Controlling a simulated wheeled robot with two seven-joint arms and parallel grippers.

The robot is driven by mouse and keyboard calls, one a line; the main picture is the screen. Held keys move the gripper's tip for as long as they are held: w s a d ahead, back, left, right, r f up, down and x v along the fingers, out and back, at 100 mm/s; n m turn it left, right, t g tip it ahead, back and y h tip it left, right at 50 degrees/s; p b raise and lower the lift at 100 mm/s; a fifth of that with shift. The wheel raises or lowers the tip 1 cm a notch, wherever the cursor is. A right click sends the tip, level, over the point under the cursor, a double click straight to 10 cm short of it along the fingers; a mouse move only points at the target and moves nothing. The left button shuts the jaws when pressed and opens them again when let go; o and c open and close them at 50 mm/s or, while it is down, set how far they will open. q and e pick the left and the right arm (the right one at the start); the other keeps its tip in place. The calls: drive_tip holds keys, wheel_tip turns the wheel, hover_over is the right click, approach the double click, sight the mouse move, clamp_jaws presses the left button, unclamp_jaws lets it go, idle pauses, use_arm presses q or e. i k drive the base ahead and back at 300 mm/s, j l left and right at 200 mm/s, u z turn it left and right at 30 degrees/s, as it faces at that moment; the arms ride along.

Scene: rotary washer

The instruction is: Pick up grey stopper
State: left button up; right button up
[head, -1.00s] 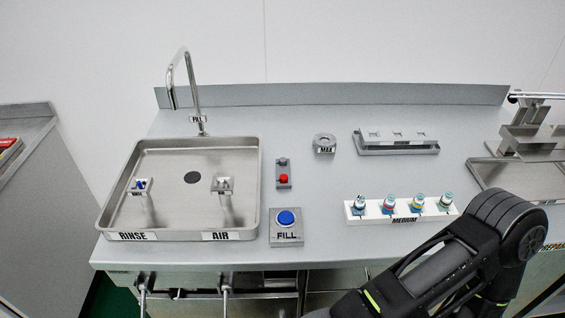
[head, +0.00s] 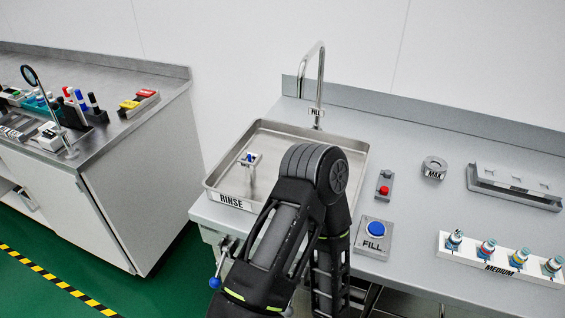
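I cannot pick out a grey stopper for certain in the head view. A small grey round piece (head: 434,163) stands on the right-hand bench beside a MAX label. The sink basin (head: 264,125) has a RINSE label on its front, and my black arm hides much of its right and front part, including any drain. One of my arms rises from the bottom and bends down in front of the bench. Neither of my grippers shows, so I cannot see whether they hold anything.
A tap (head: 321,75) stands behind the sink. A blue FILL button (head: 376,229), a red button (head: 384,190), a grey rack (head: 515,186) and a white MEDIUM rack (head: 447,246) with small bottles stand right. A left bench (head: 150,75) carries tools and several coloured items. Green floor lies between the benches.

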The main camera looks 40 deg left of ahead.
sight(387, 173)
drive_tip(key=u, duration=0.8)
drive_tip(key=z, duration=1.2)
drive_tip(key=u, duration=1.2)
